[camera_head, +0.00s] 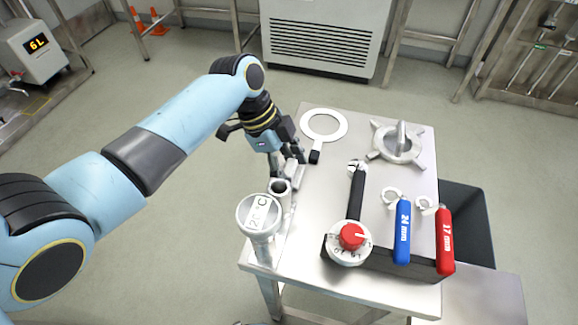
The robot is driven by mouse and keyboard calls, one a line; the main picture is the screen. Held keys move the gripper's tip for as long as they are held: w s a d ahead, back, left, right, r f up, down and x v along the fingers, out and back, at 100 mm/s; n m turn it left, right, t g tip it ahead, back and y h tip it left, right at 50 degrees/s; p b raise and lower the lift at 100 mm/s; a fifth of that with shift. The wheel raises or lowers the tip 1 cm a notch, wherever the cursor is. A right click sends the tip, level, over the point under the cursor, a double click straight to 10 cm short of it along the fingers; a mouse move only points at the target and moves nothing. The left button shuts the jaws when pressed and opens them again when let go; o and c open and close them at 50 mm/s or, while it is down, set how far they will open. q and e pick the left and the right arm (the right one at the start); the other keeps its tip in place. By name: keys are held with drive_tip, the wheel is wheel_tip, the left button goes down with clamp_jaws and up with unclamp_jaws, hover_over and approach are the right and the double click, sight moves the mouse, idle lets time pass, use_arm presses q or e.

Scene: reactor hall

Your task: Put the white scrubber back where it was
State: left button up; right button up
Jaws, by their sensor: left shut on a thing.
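My left gripper (284,167) reaches over the left edge of the steel table (310,188), pointing down. It is shut on a pale thing that I take for the white scrubber; the fingers hide much of it. A pale cylinder with a dark open top (280,187) shows right at the fingertips; I cannot tell whether it is part of the held thing or a separate holder. My right gripper is not in view.
A 120 °C gauge (258,212) stands at the table's left edge, close to the gripper. A white ring with black handle (324,127), handwheel (398,143), black-handled wrench (356,195), red-knobbed dial (351,241), blue spanner (402,232) and red spanner (444,240) occupy the top.

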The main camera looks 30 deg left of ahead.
use_arm(q)
drive_tip(key=o, duration=0.7)
drive_tip(key=shift+f, duration=0.1)
drive_tip(key=o, duration=0.4)
drive_tip(key=v, duration=1.2)
drive_tip(key=shift+p, duration=0.45)
drive_tip(key=shift+a, duration=0.1)
